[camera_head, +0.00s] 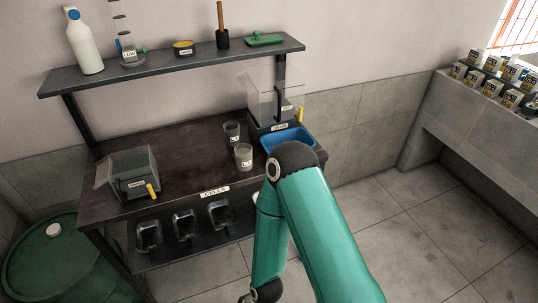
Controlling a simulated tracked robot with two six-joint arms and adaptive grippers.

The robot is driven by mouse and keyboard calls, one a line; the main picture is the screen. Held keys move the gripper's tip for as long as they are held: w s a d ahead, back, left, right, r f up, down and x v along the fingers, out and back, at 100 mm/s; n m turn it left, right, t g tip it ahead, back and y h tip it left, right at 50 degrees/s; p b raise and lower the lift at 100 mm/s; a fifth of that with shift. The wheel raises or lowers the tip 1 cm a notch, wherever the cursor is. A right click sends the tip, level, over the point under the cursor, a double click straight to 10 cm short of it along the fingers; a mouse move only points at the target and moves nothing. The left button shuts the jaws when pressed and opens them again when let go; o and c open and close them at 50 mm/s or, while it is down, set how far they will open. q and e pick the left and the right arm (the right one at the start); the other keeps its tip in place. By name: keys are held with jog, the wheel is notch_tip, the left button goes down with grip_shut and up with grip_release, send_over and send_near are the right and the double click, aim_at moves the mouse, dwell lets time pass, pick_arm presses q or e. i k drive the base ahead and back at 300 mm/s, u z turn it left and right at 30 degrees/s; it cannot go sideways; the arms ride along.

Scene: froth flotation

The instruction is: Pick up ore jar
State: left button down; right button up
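Two small grey jars with pale labels stand on the dark bench. One jar (232,133) is at the back, and the other jar (244,157) is nearer the front. Their labels are too small to read, so I cannot tell which is the ore jar. My green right arm reaches up from the bottom right and bends down at a dark joint just right of the front jar. Its wrist is at the bottom edge and its gripper fingers do not show. My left arm and gripper are not in view.
The bench (185,145) also holds a clear-sided machine (130,175) at left, another machine (275,110) at back right and a blue tray (288,138). Black pans (185,225) sit below. A green drum (45,265) stands left. Floor at right is clear.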

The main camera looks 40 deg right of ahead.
aim_at(243, 152)
jog(key=u, duration=1.8)
jog(key=i, duration=0.1)
jog(key=z, duration=2.85)
